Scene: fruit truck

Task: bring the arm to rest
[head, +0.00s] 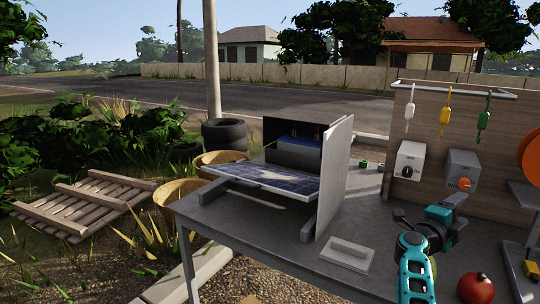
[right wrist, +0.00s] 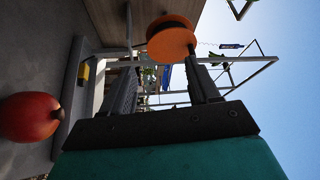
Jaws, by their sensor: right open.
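My right arm comes in at the lower right of the head view, and its teal and black gripper (head: 456,200) is raised over the right part of the grey table (head: 232,215). In the right wrist view the two dark fingers of the right gripper (right wrist: 160,84) stand apart with nothing between them. My left gripper is in neither view.
A red round fruit (head: 476,289) lies near my right arm. Beyond are a wooden panel (head: 450,112) with two switch boxes, an orange reel (head: 528,157) and a grey stand (head: 524,195). A solar panel (head: 262,180) lies before an open box (head: 345,165).

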